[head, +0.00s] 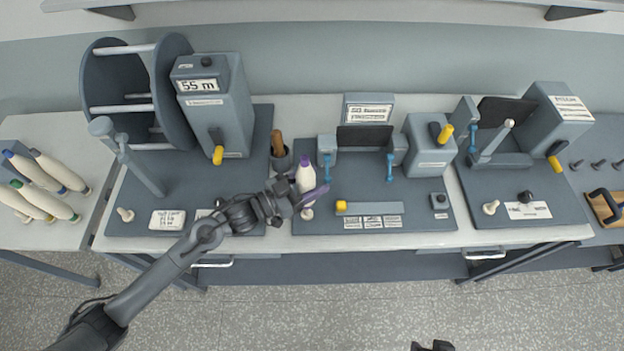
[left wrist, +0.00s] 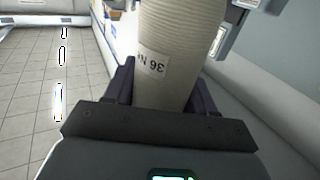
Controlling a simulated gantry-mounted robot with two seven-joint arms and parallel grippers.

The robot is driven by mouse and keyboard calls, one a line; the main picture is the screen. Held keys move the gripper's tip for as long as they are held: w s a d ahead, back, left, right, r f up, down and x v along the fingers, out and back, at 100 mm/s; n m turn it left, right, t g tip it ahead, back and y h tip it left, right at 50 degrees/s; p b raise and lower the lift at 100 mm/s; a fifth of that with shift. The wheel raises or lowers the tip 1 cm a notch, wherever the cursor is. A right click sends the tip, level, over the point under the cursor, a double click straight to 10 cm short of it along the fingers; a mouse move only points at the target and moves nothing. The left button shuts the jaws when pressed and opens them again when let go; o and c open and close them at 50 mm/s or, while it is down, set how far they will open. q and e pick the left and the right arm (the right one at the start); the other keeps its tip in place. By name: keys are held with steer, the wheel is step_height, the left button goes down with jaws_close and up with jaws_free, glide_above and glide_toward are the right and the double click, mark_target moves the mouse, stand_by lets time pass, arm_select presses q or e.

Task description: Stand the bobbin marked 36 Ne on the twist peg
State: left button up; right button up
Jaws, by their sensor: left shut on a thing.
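The bobbin marked 36 Ne (head: 306,179) is cream with a purple tip and stands roughly upright at the front left of the middle station. In the left wrist view the bobbin (left wrist: 178,45) fills the space between the fingers, with part of its "36 N" label readable. My left gripper (head: 308,191) is shut on it. A small cream peg (head: 307,213) shows just below the gripper on the middle station's base; I cannot tell whether the bobbin's foot touches anything. A dark part of mine, perhaps the right gripper (head: 433,346), shows at the bottom edge.
Several other bobbins (head: 45,185) lie at the far left. A cup (head: 281,160) with a brown-handled tool stands just left of the held bobbin. The middle station has blue clamps (head: 390,166) and a yellow knob (head: 341,206). Other cream pegs stand on the left (head: 125,214) and right (head: 490,208) stations.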

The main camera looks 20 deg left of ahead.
arm_select(q)
steer(key=shift+f, duration=0.4)
stand_by(0.4)
steer(key=shift+f+b, duration=1.55)
steer(key=shift+f, duration=0.9)
steer(key=o, duration=1.2)
steer(key=shift+s+a, duration=0.1)
steer(key=v, duration=1)
steer(key=shift+s, duration=0.2)
steer(key=shift+a, duration=0.15)
